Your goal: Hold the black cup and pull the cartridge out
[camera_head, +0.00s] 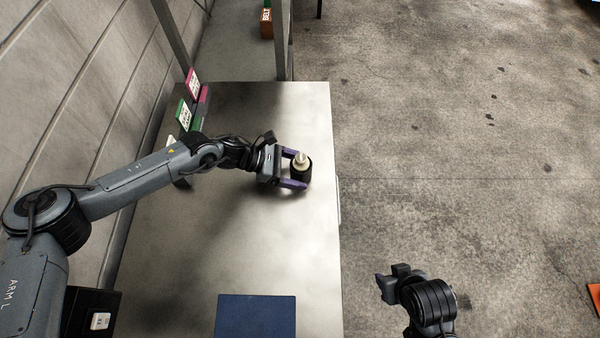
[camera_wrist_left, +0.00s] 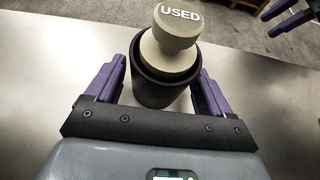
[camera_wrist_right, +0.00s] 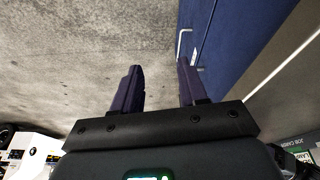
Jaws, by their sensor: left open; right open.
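The black cup (camera_head: 301,174) stands upright on the metal table, near its right edge. A pale cartridge (camera_head: 301,158) with a round knob sits in its mouth; the knob reads USED in the left wrist view (camera_wrist_left: 176,25). My left gripper (camera_head: 297,168) is open, with its purple fingers on either side of the cup (camera_wrist_left: 160,92). In the left wrist view the fingers are close to the cup wall; whether they touch it is unclear. My right gripper (camera_wrist_right: 158,82) is open and empty, off the table over the floor, with its fingertips also showing in the left wrist view (camera_wrist_left: 288,14).
A blue flat panel (camera_head: 255,316) lies at the table's near edge. Green and pink labelled blocks (camera_head: 192,100) stand at the back left. A black box (camera_head: 90,312) is at lower left. The table (camera_head: 230,240) around the cup is clear. A blue cabinet front (camera_wrist_right: 220,50) shows in the right wrist view.

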